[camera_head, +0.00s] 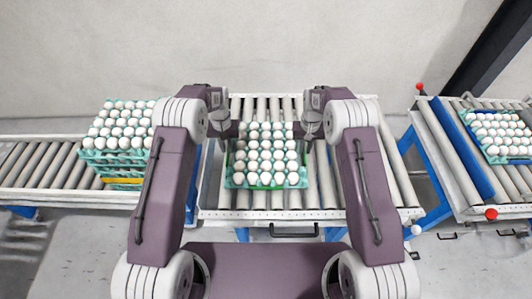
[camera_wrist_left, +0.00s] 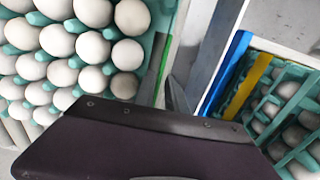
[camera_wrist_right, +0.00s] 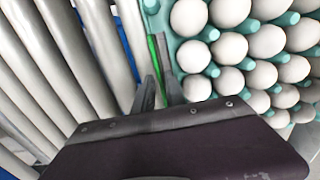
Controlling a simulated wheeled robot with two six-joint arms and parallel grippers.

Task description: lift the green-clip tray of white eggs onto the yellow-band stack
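The green-clip tray (camera_head: 229,182) of white eggs sits on the middle roller conveyor, level, with a teal rim. Its green clips show in the left wrist view (camera_wrist_left: 165,58) and the right wrist view (camera_wrist_right: 154,58). My left gripper (camera_head: 229,137) is at its left side and my right gripper (camera_head: 303,135) at its right side. In both wrist views the dark fingers are close together around the tray's side edge at the clip; their tips are partly hidden. The yellow-band stack (camera_head: 124,180) stands on the left conveyor, topped with white eggs; its yellow band shows in the left wrist view (camera_wrist_left: 247,86).
A further egg tray (camera_head: 497,150) is on the right conveyor (camera_head: 462,170) beside a blue rail. A gap separates the left conveyor (camera_head: 40,170) from the middle conveyor (camera_head: 350,190). Bare rollers lie right of the green-clip tray.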

